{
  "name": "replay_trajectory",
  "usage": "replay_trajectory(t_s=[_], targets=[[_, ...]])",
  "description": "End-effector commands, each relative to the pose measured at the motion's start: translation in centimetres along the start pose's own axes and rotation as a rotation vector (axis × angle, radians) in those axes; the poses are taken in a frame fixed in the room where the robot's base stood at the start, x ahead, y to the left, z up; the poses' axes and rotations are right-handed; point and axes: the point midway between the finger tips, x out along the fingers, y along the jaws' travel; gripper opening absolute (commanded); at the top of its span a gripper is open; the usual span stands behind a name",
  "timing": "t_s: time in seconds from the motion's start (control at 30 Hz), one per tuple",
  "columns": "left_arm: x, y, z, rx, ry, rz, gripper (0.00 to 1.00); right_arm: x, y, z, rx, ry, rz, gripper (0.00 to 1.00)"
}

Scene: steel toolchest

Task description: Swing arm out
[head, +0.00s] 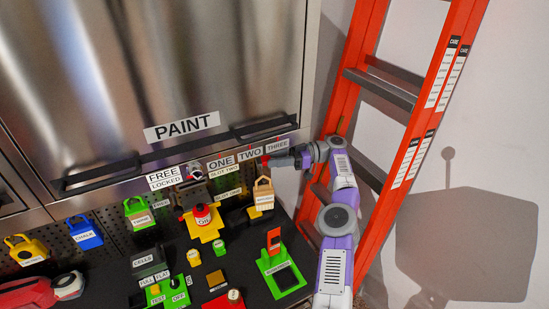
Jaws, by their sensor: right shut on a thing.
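My right gripper (278,161) reaches in from the right, in front of the slot labels at the foot of the steel cabinet. It is shut on a small red piece (265,161) beside the "THREE" label (277,145). The gripper and its shadowed surroundings hide most of what it holds, and I cannot tell which part is the swing arm. A tan padlock (263,196) stands just below and left of the gripper, apart from it. My left gripper is not in view.
The dark bench holds a red can (202,216) on a yellow stand, a green base (281,277) with a red upright and several small blocks. Green, blue and yellow padlocks (85,234) are at the left. An orange ladder (352,85) stands close to my right arm.

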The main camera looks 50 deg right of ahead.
Motion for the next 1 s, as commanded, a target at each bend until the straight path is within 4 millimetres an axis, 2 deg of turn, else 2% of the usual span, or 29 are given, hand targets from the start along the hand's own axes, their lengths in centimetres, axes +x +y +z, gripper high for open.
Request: replay_trajectory(t_s=[0.03, 0.2, 0.4, 0.47, 0.53, 0.57, 0.67, 0.7, 0.8, 1.0], targets=[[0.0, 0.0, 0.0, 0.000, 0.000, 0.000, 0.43, 0.1, -0.1, 0.4, 0.006, -0.007, -0.007, 0.38], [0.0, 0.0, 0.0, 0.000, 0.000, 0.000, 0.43, 0.1, -0.1, 0.3, 0.004, -0.005, -0.005, 0.63], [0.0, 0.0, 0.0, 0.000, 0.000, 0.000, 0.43, 0.0, 0.0, 0.1, 0.002, -0.003, -0.002, 0.63], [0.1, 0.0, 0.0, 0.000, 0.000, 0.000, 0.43, 0.1, 0.0, 0.3, 0.004, -0.002, -0.002, 0.54], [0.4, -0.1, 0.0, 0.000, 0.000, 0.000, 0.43, 0.2, 0.0, 1.2, 0.021, -0.002, -0.005, 0.43], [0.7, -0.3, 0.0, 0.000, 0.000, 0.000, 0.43, 0.4, 0.1, 2.0, 0.036, -0.003, -0.008, 0.38], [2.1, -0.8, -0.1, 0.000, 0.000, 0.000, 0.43, 1.4, 0.2, 6.2, 0.119, -0.004, -0.025, 0.23], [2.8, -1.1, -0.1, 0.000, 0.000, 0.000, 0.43, 1.9, 0.2, 8.4, 0.162, -0.007, -0.033, 0.17], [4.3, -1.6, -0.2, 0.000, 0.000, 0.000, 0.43, 3.4, 0.0, 13.2, 0.267, -0.013, -0.057, 0.01], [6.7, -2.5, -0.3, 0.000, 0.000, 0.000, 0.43, 7.0, -1.1, 20.6, 0.446, -0.064, -0.121, 0.00]])
